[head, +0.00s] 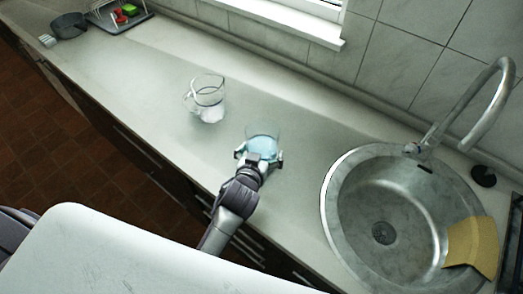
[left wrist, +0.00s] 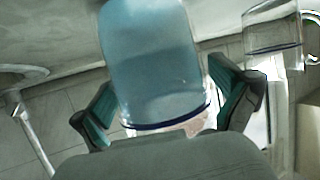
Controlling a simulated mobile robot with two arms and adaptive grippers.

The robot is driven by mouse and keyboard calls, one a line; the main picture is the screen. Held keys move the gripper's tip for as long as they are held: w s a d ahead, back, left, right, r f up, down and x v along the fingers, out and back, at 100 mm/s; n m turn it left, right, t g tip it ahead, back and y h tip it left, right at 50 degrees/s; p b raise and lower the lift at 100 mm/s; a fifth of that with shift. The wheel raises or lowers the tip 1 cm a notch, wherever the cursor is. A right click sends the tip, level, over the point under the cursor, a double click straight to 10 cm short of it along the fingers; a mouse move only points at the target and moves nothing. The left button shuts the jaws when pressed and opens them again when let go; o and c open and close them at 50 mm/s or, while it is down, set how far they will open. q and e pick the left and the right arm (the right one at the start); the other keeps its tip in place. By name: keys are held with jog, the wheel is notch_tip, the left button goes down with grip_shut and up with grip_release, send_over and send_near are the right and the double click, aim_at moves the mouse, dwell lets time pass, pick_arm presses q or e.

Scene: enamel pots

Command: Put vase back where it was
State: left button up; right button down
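The vase (head: 262,146) is a light blue, see-through glass vessel over the counter left of the sink. It also fills the middle of the left wrist view (left wrist: 155,65), with a dark blue rim. My left gripper (head: 259,157) has one finger on each side of the vase. In the left wrist view the green-padded fingers (left wrist: 162,92) lie close along both sides of the glass; I cannot tell whether both press on it. I cannot tell whether the vase rests on the counter. My right gripper is not in view.
A clear glass jug (head: 209,100) stands on the counter left of the vase. A round steel sink (head: 345,215) with a tap and a yellow cloth (head: 471,248) is at right. A dark pot (head: 70,26) and a dish rack (head: 122,18) are far left. Counter between jug and rack is clear.

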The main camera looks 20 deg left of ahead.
pick_arm(q)
jog(key=shift+r, duration=0.1)
jog(key=shift+s+r, duration=0.1)
jog(key=shift+r, duration=0.1)
jog(key=b+v, duration=0.1)
jog(key=v, duration=1)
jog(key=shift+s+b, duration=0.3)
jog(key=shift+s, duration=0.1)
jog(key=shift+a, duration=0.1)
